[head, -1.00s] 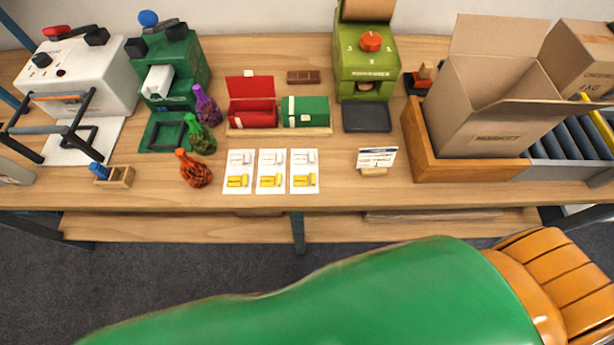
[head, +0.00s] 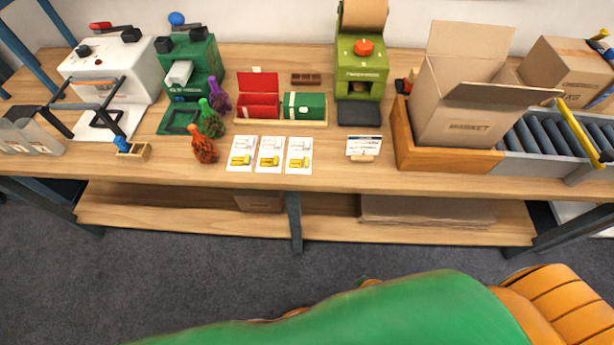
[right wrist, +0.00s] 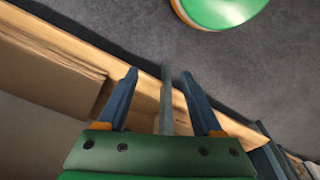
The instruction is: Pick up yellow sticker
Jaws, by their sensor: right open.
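Three white cards lie side by side on the table, each with a yellow sticker on its lower half: the left yellow sticker (head: 241,161), the middle yellow sticker (head: 270,161) and the right yellow sticker (head: 299,162). In the right wrist view my right gripper (right wrist: 158,75) is open, with two dark fingers apart and nothing held between them. It points at the floor and the wooden edge of the table's structure, with no sticker in that view. Neither gripper shows in the head view, and my left gripper is out of sight.
Red and green boxes (head: 304,105) stand behind the cards. An orange bottle (head: 203,146), a green one (head: 211,121) and a purple one stand to the left. A small sign (head: 363,146) stands to the right. The table's front strip is clear; a lower shelf (head: 330,229) runs below.

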